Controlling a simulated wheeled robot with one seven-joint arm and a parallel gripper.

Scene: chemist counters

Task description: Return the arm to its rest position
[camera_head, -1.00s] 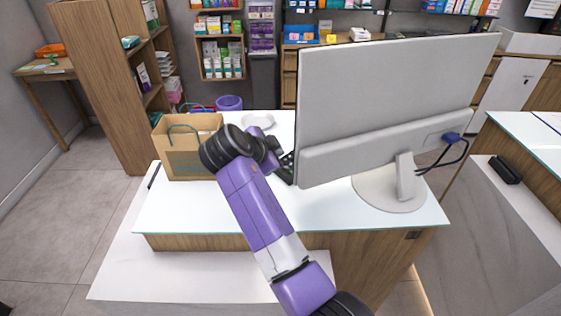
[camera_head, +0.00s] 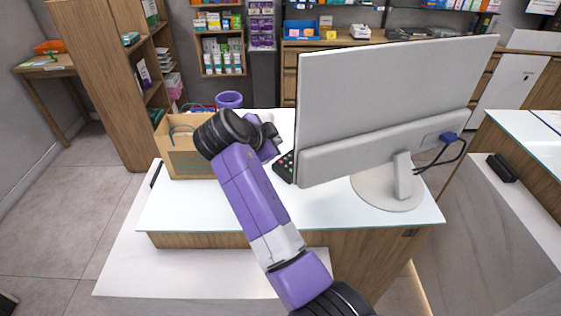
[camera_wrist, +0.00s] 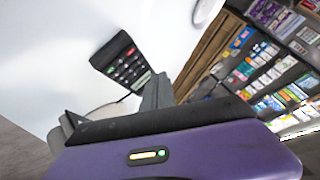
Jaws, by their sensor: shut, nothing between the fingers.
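My purple arm reaches from the bottom of the head view up over the white counter (camera_head: 200,215). My gripper (camera_head: 272,137) is at its far end, between the paper bag and the monitor, seen small and partly hidden by my wrist. In the wrist view, my gripper (camera_wrist: 158,92) shows as a grey finger above the dark bar and purple body. It is shut with nothing held. A dark keypad device (camera_wrist: 124,60) lies on the counter beyond the finger. It also shows in the head view (camera_head: 285,167), apart from my gripper.
A brown paper bag (camera_head: 185,163) stands left of my wrist, partly covered by it. A large monitor (camera_head: 385,95) stands close on the right. A purple container (camera_head: 229,99) is behind my gripper. Stocked shelves (camera_head: 222,45) line the back. The counter's front left is clear.

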